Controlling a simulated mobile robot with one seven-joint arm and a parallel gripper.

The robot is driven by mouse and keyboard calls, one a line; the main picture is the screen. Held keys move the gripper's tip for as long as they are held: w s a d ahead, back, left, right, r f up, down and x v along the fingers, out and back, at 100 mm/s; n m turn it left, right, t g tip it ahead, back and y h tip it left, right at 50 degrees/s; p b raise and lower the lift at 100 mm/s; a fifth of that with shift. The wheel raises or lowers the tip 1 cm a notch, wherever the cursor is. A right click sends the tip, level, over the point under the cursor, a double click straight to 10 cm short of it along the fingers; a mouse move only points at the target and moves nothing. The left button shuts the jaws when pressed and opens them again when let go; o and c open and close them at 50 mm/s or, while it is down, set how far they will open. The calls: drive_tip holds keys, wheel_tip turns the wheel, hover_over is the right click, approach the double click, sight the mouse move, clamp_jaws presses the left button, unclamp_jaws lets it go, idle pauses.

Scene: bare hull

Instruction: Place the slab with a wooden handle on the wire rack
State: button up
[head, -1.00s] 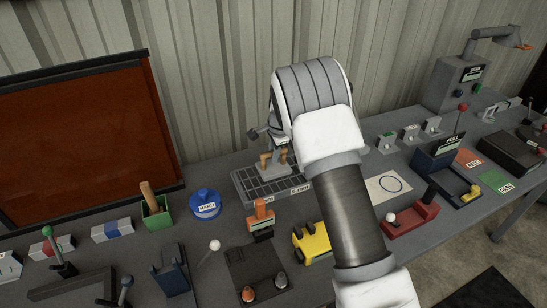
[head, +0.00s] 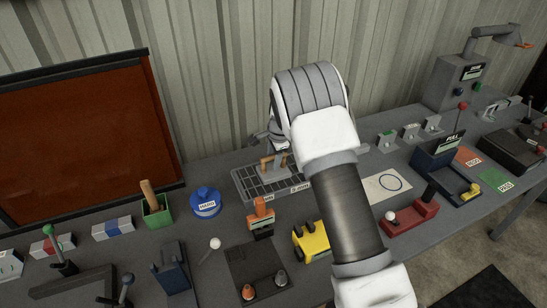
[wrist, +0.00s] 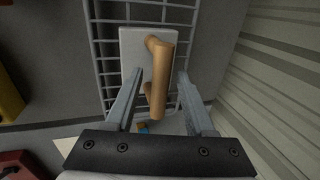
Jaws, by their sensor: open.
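The light grey slab (head: 283,173) lies on the wire rack (head: 247,187), with its bar-shaped wooden handle (head: 268,162) on top. In the wrist view the slab (wrist: 132,45) rests over the rack's wires (wrist: 105,45), and the handle (wrist: 159,85) points towards my gripper. My gripper (wrist: 160,74) is open, with one finger on each side of the handle and gaps between. In the head view my gripper is above and behind the slab, mostly hidden by my wrist and arm.
A blue round container (head: 205,203), a green box (head: 157,213) and an orange-topped device (head: 261,214) stand near the rack. The corrugated wall (head: 220,80) is close behind the rack.

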drive_tip(key=s+d+r+n, duration=0.1)
drive_tip(key=s+d+r, duration=0.15)
drive_tip(key=r, duration=0.45)
drive_tip(key=s+d+r+n+b, duration=0.1)
drive_tip(key=s+r, duration=0.3)
drive_tip(key=r, duration=0.2)
drive_tip(key=s+d+r, duration=0.2)
drive_tip(key=s+r, duration=0.1)
drive_tip(key=r, duration=0.4)
drive_tip(key=s+d+r+n+t, duration=0.1)
drive_tip(key=s+d+r+n, duration=0.15)
drive_tip(key=s, duration=0.35)
drive_tip(key=s+d+r+n, duration=0.1)
drive_tip(key=s+r+n, duration=0.1)
drive_tip(key=s+r, duration=0.25)
drive_tip(key=s+d+n, duration=0.2)
drive_tip(key=s+n, duration=0.1)
drive_tip(key=s, duration=0.7)
drive_tip(key=s+d+f+n+t+h, duration=0.1)
drive_tip(key=s+n, duration=0.3)
drive_tip(key=s, duration=0.7)
drive_tip(key=shift+d, duration=0.65)
